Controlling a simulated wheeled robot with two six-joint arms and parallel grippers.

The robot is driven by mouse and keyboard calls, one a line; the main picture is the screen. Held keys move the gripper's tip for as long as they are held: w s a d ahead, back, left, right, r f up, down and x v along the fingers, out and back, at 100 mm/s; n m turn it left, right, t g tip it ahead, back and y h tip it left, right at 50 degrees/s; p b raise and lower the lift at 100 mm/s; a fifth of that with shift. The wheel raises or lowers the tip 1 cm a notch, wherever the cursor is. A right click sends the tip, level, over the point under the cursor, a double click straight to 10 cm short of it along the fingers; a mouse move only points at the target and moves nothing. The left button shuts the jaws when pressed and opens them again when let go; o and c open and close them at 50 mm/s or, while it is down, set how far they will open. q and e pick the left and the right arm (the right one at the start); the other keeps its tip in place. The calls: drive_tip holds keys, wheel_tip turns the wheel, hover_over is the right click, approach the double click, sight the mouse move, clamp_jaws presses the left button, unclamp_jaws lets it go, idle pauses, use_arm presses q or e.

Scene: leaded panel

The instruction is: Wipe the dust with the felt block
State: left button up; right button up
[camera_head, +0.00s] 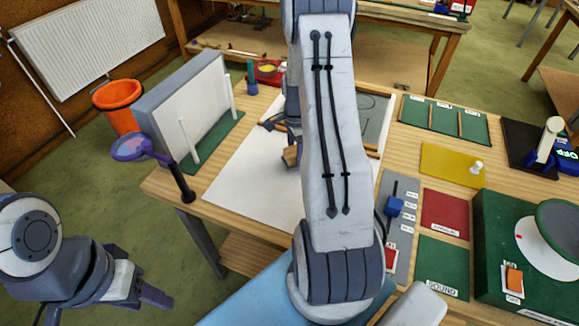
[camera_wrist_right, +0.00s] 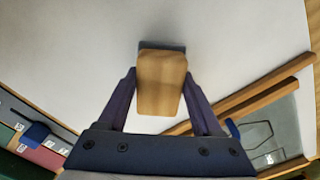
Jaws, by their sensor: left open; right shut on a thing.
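The felt block (camera_wrist_right: 162,82) has a wooden top with a dark felt edge showing at its far end. My right gripper (camera_wrist_right: 160,76) is shut on its sides, over the white sheet (camera_wrist_right: 80,50). I cannot tell whether the felt touches the sheet. In the head view the block (camera_head: 290,156) shows just left of my right arm. The leaded panel (camera_wrist_right: 268,130), framed by wooden strips, lies to the lower right in the wrist view. My arm hides much of it in the head view (camera_head: 374,112). I make out no dust. My left gripper (camera_head: 143,292) is open and empty, off the table.
A grey board on a green base (camera_head: 222,140) with white posts and a magnifier (camera_head: 130,148) stand at the table's left. Labelled mats, including a red one (camera_head: 445,212), and a green case (camera_head: 497,225) fill the right. The white sheet's left part is clear.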

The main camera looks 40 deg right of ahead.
drive_tip(key=shift+s+r+p, duration=0.1)
drive_tip(key=shift+r+p, duration=0.2)
drive_tip(key=shift+r, duration=0.65)
drive_tip(key=shift+d+r+p, duration=0.1)
drive_tip(key=shift+r+p, duration=0.5)
drive_tip(key=shift+r, duration=0.05)
use_arm(q)
drive_tip(key=shift+r+p, duration=1.25)
drive_tip(key=shift+r, duration=1.25)
use_arm(e)
drive_tip(key=shift+r, duration=1.7)
use_arm(q)
drive_tip(key=shift+s, duration=0.1)
use_arm(e)
drive_tip(key=shift+f, duration=0.1)
